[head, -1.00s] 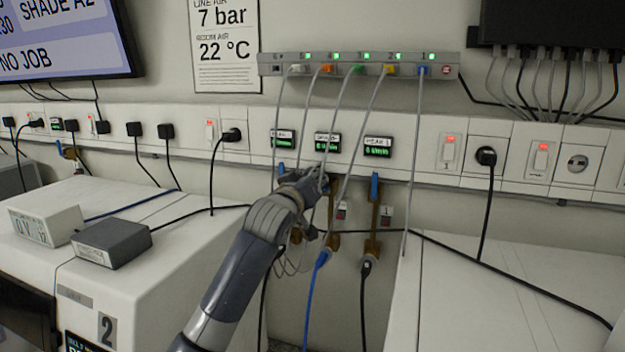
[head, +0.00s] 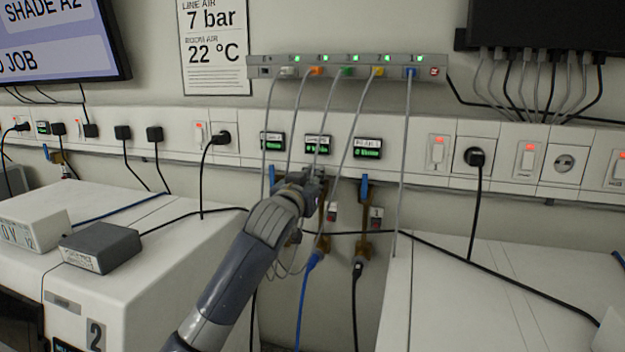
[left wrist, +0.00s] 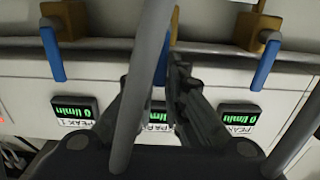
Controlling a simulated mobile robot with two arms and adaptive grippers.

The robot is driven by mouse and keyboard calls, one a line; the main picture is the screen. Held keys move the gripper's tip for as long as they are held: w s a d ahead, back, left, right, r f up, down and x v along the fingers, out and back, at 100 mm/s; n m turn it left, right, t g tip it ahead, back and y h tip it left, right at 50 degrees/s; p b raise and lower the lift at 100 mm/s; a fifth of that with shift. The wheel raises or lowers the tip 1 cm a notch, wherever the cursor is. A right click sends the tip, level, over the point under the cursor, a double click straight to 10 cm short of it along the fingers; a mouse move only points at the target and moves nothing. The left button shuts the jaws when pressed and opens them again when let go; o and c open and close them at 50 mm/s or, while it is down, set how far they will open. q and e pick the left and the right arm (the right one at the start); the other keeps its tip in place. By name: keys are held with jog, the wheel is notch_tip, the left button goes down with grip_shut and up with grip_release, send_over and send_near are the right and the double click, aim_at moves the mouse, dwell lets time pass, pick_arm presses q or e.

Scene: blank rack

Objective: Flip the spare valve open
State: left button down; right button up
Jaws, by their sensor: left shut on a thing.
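Three valves with brass bodies and blue levers sit in a row under the white wall rail. The middle one, under the display whose partly hidden label looks like "SPARE" (head: 317,145), is the spare valve. My left gripper (head: 316,183) is at it and covers most of it in the head view. In the left wrist view my left gripper (left wrist: 165,78) is closed around the middle blue lever (left wrist: 161,68), partly hidden by a grey cable. The neighbouring levers, left (left wrist: 52,50) and right (left wrist: 267,62), stand clear of the fingers. My right gripper is not in view.
Grey cables (head: 343,150) hang from the port strip (head: 345,68) across my arm and the valves. A right-hand valve lever (head: 364,187) is close by. White cabinets (head: 150,240) stand left and right. A blue hose (head: 305,290) hangs below the middle valve.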

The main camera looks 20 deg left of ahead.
pick_arm(q)
jog(key=c, duration=1.6)
grip_release()
jog(key=shift+c, duration=0.2)
jog(key=shift+s, duration=0.15)
jog(key=s, duration=1.1)
jog(key=shift+s+a, duration=0.2)
jog(key=shift+s, duration=0.15)
